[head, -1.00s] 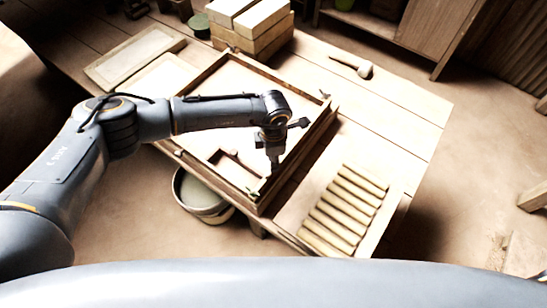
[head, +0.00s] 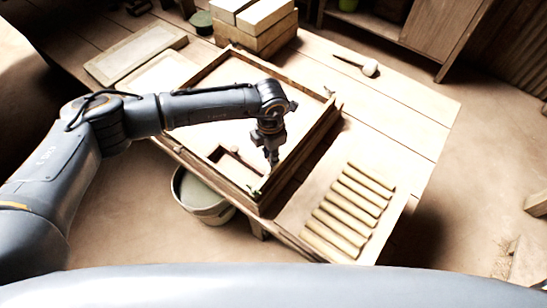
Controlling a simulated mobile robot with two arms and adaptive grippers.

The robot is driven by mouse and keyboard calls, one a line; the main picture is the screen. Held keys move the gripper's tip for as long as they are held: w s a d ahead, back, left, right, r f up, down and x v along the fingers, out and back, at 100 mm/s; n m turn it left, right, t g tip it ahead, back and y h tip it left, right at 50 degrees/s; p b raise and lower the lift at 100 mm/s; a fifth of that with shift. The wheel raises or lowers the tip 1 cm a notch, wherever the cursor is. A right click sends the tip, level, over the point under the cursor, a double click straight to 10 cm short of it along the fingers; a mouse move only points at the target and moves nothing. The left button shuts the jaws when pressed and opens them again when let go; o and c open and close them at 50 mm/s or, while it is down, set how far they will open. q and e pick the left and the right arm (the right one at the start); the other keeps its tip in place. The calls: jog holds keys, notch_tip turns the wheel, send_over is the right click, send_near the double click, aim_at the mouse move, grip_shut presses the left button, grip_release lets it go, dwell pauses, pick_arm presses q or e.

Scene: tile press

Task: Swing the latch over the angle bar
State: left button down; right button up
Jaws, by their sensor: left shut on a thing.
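A shallow wooden frame (head: 318,134) lies on the table with pale material inside. A thin L-shaped angle bar (head: 226,152) lies in its near part, partly hidden behind my left gripper. My left gripper (head: 272,161) points down over the frame's near right corner. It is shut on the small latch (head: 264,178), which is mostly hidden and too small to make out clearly. I cannot tell whether the latch lies over the bar. My right gripper is out of view.
A ribbed rack (head: 350,212) lies right of the frame. Wooden blocks (head: 262,35) and a flat board (head: 135,52) lie behind it. A round-headed tool (head: 369,68) lies at the back right. A bucket (head: 200,195) stands below the near edge.

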pick_arm(q)
jog(key=n+b, duration=0.1)
jog(key=n, duration=0.1)
jog(key=a+n+b, duration=0.1)
jog(key=shift+w+a+f+n, duration=0.1)
jog(key=shift+f+n, duration=0.05)
jog(key=shift+n, duration=0.25)
jog(key=n+b, duration=0.1)
jog(key=a+n+b, duration=0.1)
jog(key=n, duration=0.1)
jog(key=shift+n, duration=0.3)
jog(key=n+b, duration=0.1)
jog(key=s+a+n+b, duration=0.1)
jog(key=n, duration=0.1)
jog(key=shift+s+a+n+b, duration=0.1)
jog(key=shift+n+b, duration=0.2)
jog(key=shift+n, duration=0.35)
jog(key=shift+s+a+n+b, duration=0.1)
jog(key=shift+n+b, duration=0.15)
jog(key=shift+n, duration=0.4)
jog(key=shift+r, duration=0.2)
jog(key=c, duration=1.3)
grip_release()
jog(key=shift+s, duration=0.1)
